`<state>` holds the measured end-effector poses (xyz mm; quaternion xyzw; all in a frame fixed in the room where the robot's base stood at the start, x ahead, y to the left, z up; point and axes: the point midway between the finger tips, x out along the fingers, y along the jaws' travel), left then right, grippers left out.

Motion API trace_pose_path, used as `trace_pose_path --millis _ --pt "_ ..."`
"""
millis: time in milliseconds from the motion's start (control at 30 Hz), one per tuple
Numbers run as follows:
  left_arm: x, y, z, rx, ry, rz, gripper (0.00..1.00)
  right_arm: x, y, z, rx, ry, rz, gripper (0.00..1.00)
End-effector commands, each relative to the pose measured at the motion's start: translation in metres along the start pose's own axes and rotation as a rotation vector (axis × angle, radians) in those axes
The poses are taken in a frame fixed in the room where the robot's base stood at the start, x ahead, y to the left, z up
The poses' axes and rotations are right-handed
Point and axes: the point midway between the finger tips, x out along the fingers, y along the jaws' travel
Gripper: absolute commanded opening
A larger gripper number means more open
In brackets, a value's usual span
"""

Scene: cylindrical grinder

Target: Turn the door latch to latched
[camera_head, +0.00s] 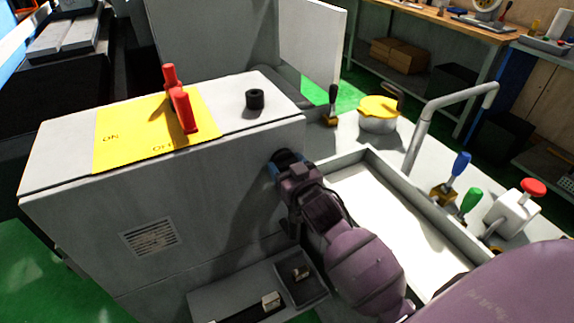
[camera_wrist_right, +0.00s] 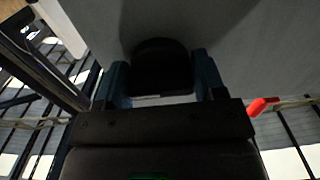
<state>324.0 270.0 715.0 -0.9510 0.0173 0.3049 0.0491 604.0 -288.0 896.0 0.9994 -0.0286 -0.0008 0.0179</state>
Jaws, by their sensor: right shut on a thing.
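The door latch (camera_wrist_right: 160,62) appears as a dark, rounded handle against a grey face in the right wrist view. My right gripper (camera_wrist_right: 163,80) has its two blue fingers on either side of it and is shut on it. In the head view my right gripper (camera_head: 284,165) is against the right end of the grey cabinet (camera_head: 85,215), just below its top edge. There the gripper hides most of the latch, so I cannot tell its turn angle. My left gripper is not in view.
On the cabinet top are a red ON/OFF lever (camera_head: 180,105) on a yellow plate and a black knob (camera_head: 255,99). To the right are a grey tray (camera_head: 375,158), a bent grey pipe (camera_head: 420,135), a yellow-lidded pot (camera_head: 378,115) and a red-button box (camera_head: 512,212).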

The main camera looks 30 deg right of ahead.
Motion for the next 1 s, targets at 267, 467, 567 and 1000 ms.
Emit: trace_pose_path --millis 267,467,567,1000 --pt "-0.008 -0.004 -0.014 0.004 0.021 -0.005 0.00 0.000 0.001 -0.005 -0.166 0.003 0.000 0.40" --pt "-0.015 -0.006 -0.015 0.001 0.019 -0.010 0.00 0.000 0.002 -0.006 -0.349 0.004 0.001 0.40" --pt "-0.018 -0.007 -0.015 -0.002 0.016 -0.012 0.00 0.000 0.002 -0.005 -0.444 0.004 0.001 0.40" --pt "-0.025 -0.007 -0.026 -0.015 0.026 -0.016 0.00 0.000 0.003 -0.004 -0.864 0.003 0.000 0.40"
